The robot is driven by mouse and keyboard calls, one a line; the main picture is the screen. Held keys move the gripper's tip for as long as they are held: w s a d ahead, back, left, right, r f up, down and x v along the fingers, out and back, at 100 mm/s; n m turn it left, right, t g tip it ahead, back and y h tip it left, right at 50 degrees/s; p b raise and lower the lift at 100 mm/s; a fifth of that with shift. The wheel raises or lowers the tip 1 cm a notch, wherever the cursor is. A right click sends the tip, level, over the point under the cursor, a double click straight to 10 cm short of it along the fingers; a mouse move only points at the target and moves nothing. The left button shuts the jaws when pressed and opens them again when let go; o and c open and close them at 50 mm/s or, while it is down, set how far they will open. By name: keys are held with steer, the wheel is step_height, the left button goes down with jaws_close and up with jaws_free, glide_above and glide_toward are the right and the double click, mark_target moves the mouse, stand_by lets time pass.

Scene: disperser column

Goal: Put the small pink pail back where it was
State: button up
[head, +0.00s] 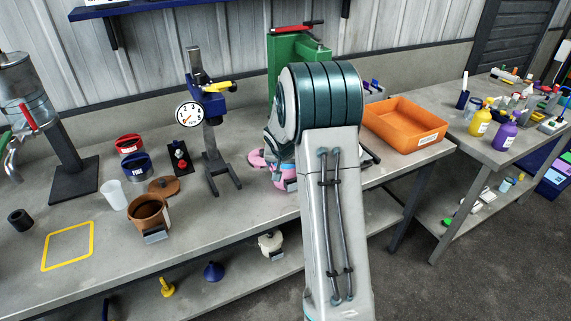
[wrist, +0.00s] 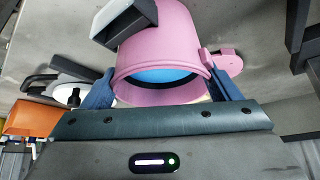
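The small pink pail (wrist: 165,50) fills the upper middle of the wrist view, its open mouth towards me and something blue inside. A dark grey block with a pale face sticks out from its side. My gripper (wrist: 162,82) has one blue finger on each side of the pail, seemingly touching its walls, so it looks shut on it. In the head view the pail (head: 290,173) is mostly hidden behind my arm, over the bench near the green machine. A flat pink piece, apparently a lid (head: 256,158), lies just left of it.
A yellow square outline (head: 68,246) marks bare bench at left. Near it stand a brown pail (head: 146,212), brown lid (head: 163,186) and white cup (head: 113,194). A gauge stand (head: 214,150) rises left of my arm; an orange tray (head: 402,125) lies right.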

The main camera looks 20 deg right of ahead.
steer(key=shift+o, duration=1.1)
steer(key=shift+r, duration=0.1)
steer(key=shift+r+p, duration=0.2)
steer(key=shift+p, duration=0.1)
steer(key=v, duration=1.1)
steer(key=s+a+r+n+y, duration=0.1)
steer(key=s+a+n, duration=0.1)
steer(key=s+a, duration=0.3)
steer(key=s+a+n+g+y, duration=0.1)
steer(key=s+a, duration=0.3)
steer(key=s, duration=1)
steer(key=s+a+r+n+g+y, duration=0.1)
steer(key=s+a+n, duration=0.2)
steer(key=s, duration=0.6)
steer(key=a, duration=0.2)
steer(key=shift+s+a+r+b, duration=0.35)
steer(key=shift+a, duration=0.05)
